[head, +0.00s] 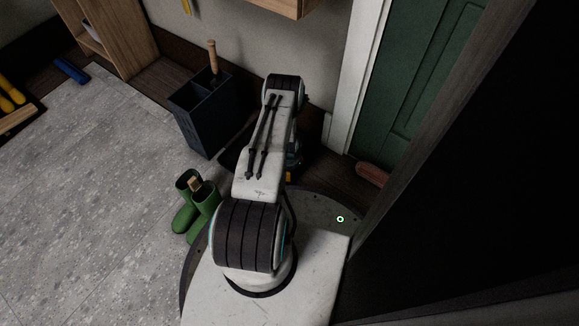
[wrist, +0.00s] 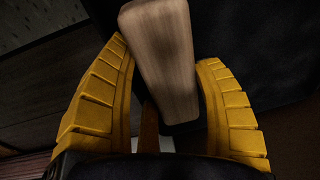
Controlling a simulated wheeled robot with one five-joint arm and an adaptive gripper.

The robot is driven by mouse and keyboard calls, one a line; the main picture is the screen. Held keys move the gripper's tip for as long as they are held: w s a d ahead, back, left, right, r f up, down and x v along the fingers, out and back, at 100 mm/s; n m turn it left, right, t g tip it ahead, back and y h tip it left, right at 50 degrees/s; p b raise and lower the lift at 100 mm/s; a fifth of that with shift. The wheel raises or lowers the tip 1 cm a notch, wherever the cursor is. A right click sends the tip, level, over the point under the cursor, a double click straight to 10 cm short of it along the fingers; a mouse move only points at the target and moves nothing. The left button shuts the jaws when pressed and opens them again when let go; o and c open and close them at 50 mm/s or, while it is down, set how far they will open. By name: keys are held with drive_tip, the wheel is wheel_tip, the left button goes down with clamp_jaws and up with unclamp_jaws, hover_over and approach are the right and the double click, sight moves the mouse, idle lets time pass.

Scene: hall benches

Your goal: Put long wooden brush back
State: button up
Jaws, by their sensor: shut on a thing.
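My gripper (wrist: 165,58) shows in the wrist view with its two ribbed yellow fingers on either side of a pale wooden bar, shut on it. This bar looks like part of the long wooden brush (wrist: 160,85); its upper end runs out of the picture and no bristles show. In the head view my arm hides most of the gripper and the held brush, low near the wall right of the dark stand. The dark blue-grey stand (head: 205,120) is open-topped with compartments. A wooden handle (head: 212,56) stands up out of its back part.
Green boots (head: 195,208) stand left of my arm, with a small wooden piece at their top. A dark tray (head: 232,158) lies partly under my arm. A reddish object (head: 371,174) lies by the green door (head: 425,80).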

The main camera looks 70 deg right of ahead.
drive_tip(key=shift+f, duration=0.25)
drive_tip(key=o, duration=1.3)
drive_tip(key=shift+r, duration=0.15)
wheel_tip(320, 180, up, 12)
drive_tip(key=a, duration=0.2)
drive_tip(key=shift+s+a+f, duration=0.15)
drive_tip(key=shift+s+f, duration=0.05)
drive_tip(key=shift+f, duration=0.05)
drive_tip(key=shift+s, duration=0.15)
